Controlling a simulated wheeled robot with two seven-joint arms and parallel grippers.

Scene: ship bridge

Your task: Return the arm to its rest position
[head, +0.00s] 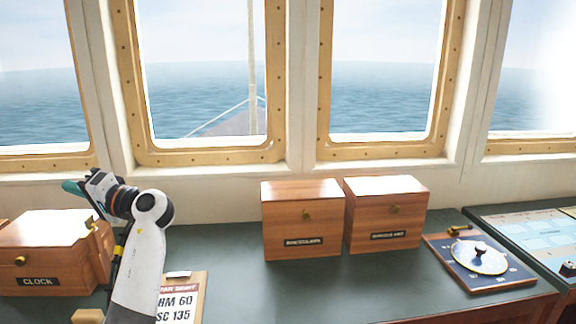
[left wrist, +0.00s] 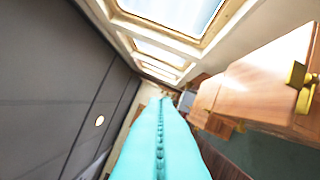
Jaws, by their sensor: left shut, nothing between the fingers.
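My left arm rises from the bottom left of the head view and bends at a white and black joint. My left gripper (head: 75,187) is teal-tipped and points left, above and beside the wooden box labelled CLOCK (head: 40,281). In the left wrist view the teal fingers (left wrist: 161,135) lie together, shut and empty. A wooden box with brass fittings (left wrist: 262,85) stands to their right there. My right gripper is not in view.
Two more wooden boxes (head: 302,222) (head: 386,215) stand on the dark green console (head: 340,286). A sign card (head: 180,296) is near my arm. A blue board with a round dial (head: 478,258) lies at the right. Windows (head: 205,75) line the back wall.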

